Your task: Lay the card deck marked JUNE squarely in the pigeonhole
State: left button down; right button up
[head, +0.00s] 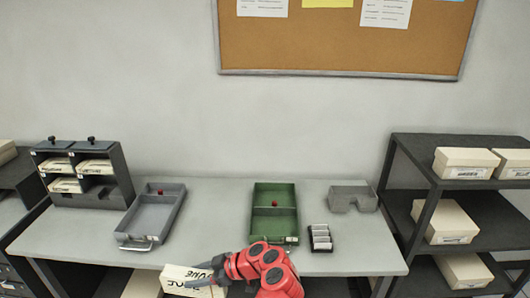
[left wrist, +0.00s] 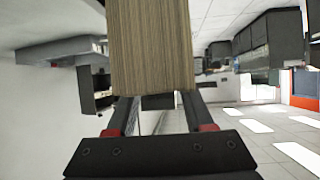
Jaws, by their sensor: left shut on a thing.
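The card deck marked JUNE (head: 183,279) is a cream block with dark lettering at the bottom of the head view, in front of the table's front edge. My left gripper (head: 214,276), red and dark, is shut on its right end. In the left wrist view the deck (left wrist: 150,45) shows as a striped brown block between the fingers (left wrist: 155,110). The dark grey pigeonhole rack (head: 122,172) stands at the table's back left, well away from the deck. Three of its compartments hold cream decks; the lower right one looks dark and empty. My right gripper is not in view.
On the grey table (head: 222,215) stand a grey tray (head: 127,236), a green tray (head: 275,240), a small black holder (head: 320,244) with pale pieces, and a grey notched block (head: 353,196). A dark shelf (head: 398,180) with cream boxes is right. Table between the trays is clear.

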pick_arm(q)
jog(key=w+a+m+t+h, duration=0.2)
jog(key=w+a+m+t, duration=0.3)
jog(key=w+a, duration=0.25)
jog(key=m+t+h, duration=0.6)
jog(key=m+h, duration=0.4)
jog(key=m, duration=0.2)
send_over(209, 297)
jog(key=w, duration=0.2)
jog(key=shift+w+a+f, duration=0.15)
jog(key=shift+a+f, duration=0.2)
jog(key=shift+f, duration=0.1)
jog(key=shift+n, duration=0.3)
jog(key=f+b, duration=1)
jog(key=shift+w+a+f, duration=0.1)
jog(key=shift+w, duration=0.1)
